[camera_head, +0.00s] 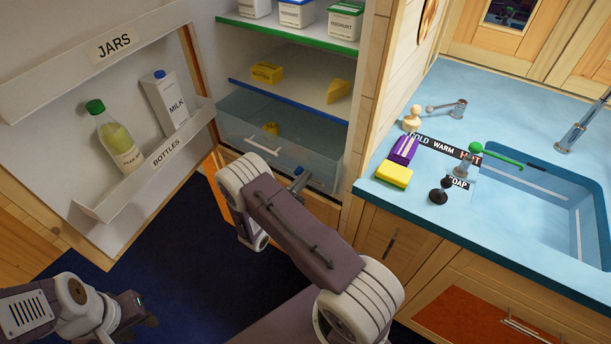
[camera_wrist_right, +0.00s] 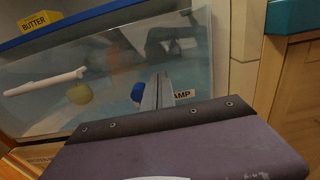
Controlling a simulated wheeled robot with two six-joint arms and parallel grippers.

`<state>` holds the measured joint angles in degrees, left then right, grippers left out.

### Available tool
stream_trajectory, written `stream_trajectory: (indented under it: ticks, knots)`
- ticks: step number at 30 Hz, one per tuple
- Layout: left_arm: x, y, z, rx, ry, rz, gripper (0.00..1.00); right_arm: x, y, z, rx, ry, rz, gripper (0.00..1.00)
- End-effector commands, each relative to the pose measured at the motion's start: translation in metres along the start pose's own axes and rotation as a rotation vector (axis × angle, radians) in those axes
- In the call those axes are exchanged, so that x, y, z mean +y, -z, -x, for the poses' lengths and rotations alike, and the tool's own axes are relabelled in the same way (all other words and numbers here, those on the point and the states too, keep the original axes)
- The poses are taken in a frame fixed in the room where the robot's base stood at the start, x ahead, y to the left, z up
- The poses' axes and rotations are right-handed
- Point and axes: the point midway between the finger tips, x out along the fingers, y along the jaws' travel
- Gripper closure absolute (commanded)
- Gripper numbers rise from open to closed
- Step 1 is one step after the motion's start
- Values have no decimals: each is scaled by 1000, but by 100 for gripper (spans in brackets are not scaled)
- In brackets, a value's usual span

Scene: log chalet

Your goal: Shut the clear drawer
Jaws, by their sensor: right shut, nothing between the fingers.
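The clear drawer (camera_head: 312,157) is at the bottom of the open fridge, under the lowest shelf. Its front seems to stand out a little past the shelf edge. It has a white bar handle (camera_head: 263,147), and a yellow item (camera_head: 271,129) shows inside. My right gripper (camera_head: 299,180) is low at the drawer's front, right of the handle, partly hidden by my arm. In the right wrist view its shut, empty fingers (camera_wrist_right: 158,90) point at the clear front (camera_wrist_right: 100,60); I cannot tell whether they touch it. My left gripper (camera_head: 142,310) is low at the left, away from the drawer, its fingers unclear.
The open fridge door (camera_head: 60,190) at the left holds a bottle (camera_head: 115,138) and a milk carton (camera_head: 166,100). A blue knob (camera_wrist_right: 137,92) is beside the right fingers. The blue counter (camera_head: 450,255) with a sink stands at the right. Dark floor is clear between the arms.

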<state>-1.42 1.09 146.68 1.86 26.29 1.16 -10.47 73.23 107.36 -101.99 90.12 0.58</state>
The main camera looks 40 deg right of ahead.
Motion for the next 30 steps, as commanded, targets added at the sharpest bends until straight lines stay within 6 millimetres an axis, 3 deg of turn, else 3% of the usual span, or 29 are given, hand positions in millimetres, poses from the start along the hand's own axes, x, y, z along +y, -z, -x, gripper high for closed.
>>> stream_trajectory:
  ticks: [16,24,30]
  knots:
    - [0,0,-2,0,0,0,64,0,1,-17,1,2,-1,100]
    - [0,-2,-20,0,0,0,64,-1,4,-91,0,7,-5,100]
    - [-1,-3,-32,0,0,0,64,0,3,-132,0,3,-3,100]
